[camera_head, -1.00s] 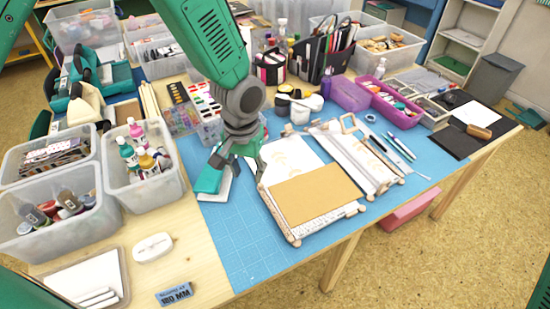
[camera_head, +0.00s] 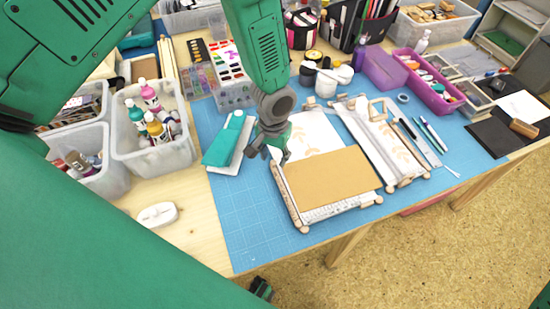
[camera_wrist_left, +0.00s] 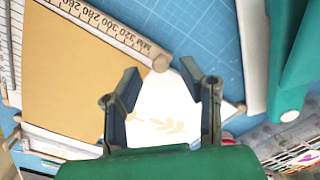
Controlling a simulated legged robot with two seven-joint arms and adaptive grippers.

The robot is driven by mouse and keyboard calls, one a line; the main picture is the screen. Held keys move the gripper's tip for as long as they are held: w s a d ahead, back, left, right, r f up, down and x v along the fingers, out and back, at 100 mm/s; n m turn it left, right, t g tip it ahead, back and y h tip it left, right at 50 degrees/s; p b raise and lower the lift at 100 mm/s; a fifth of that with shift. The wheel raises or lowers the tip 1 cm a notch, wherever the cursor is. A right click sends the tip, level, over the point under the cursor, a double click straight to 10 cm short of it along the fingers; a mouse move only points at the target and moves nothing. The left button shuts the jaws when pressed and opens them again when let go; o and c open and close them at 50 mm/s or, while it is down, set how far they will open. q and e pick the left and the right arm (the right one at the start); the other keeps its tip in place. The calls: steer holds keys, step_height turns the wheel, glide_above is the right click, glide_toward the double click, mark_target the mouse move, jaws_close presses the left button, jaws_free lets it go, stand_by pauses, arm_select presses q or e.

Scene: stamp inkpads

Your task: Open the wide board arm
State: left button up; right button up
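The wide board (camera_head: 288,198) lies on the blue cutting mat, with a brown card (camera_head: 328,179) and a ruler along its edge. Its white leaf-print sheet (camera_head: 315,141) shows beyond the card. I cannot clearly make out its arm. My left gripper (camera_head: 270,150) is above the board's far left corner. In the left wrist view my left gripper (camera_wrist_left: 165,85) is open and empty, its fingers apart over the white sheet (camera_wrist_left: 160,118). A wooden knob (camera_wrist_left: 161,63) at the ruler's end sits just beyond and between the fingertips.
A teal-and-white item (camera_head: 228,143) lies close left of my gripper. A narrower leaf-print board (camera_head: 385,150) is right of the wide one. Jars (camera_head: 326,83) stand behind. A clear bin of bottles (camera_head: 150,147) is at left. The mat's front left (camera_head: 242,215) is free.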

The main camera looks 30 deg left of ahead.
arm_select(q)
steer(key=shift+a+f, duration=0.25)
steer(key=shift+f, duration=0.75)
steer(key=shift+d+r, duration=0.1)
steer(key=shift+d, duration=0.1)
steer(key=shift+c, duration=0.4)
steer(key=shift+d, duration=0.15)
jaws_close()
arm_select(e)
steer(key=shift+a, duration=0.15)
